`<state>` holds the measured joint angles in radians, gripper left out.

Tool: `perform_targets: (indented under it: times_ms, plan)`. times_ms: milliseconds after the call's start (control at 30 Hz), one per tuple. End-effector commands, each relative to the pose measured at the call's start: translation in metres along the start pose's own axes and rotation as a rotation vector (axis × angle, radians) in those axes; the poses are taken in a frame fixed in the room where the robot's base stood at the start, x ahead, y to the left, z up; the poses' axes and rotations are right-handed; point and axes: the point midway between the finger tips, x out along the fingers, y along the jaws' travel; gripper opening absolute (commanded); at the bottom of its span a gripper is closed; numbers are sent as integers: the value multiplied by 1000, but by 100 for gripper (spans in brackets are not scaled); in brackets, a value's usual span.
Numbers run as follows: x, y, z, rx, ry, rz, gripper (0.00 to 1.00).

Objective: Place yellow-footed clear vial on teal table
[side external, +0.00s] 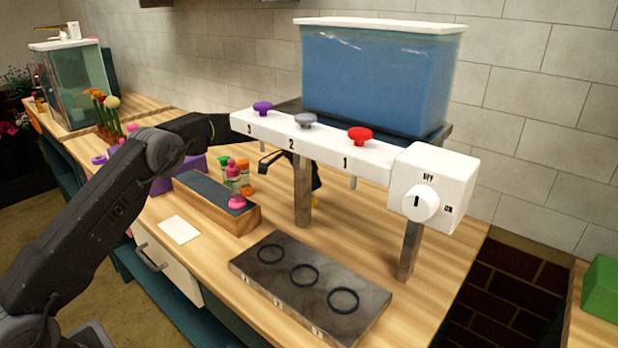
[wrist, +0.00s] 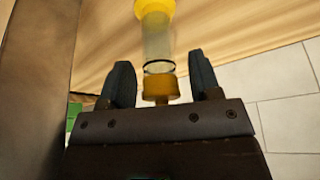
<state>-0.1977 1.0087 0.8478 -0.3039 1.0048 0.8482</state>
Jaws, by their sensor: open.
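The clear vial (wrist: 158,42) shows in the wrist view with a bright yellow foot (wrist: 154,8) at one end, a dark ring and an amber-gold cap (wrist: 161,88) at the other. My gripper (wrist: 160,64) is open, with one finger on each side of the vial's capped end and visible gaps to both. The yellow foot is at the wooden counter's surface. In the side view my gripper is mostly hidden behind the dispenser's post, with a small yellow spot (side external: 314,200) below it. Teal panels (side external: 180,316) show under the wooden counter; I cannot tell which surface is the teal table.
The dispenser (side external: 320,146) with knobs and a blue tank (side external: 375,80) stands close to my gripper. A wooden rack (side external: 215,207) with colourful vials (side external: 245,180) beside it is to the left. A stone plate (side external: 310,285) with three rings lies in front. A white card (side external: 179,230) lies flat.

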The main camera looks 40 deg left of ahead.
Motion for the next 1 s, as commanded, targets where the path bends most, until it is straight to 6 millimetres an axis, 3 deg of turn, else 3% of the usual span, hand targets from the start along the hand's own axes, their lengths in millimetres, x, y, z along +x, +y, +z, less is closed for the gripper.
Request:
perform_targets:
  times_ms: [167, 600, 800, 1000]
  plan:
    - [-15, -1, -2, 0, 2, -2, 57]
    - [-101, -1, -2, 0, 2, -2, 57]
    - [-120, 0, -1, 0, 0, 0, 57]
    - [-123, 0, -1, 0, 0, 0, 57]
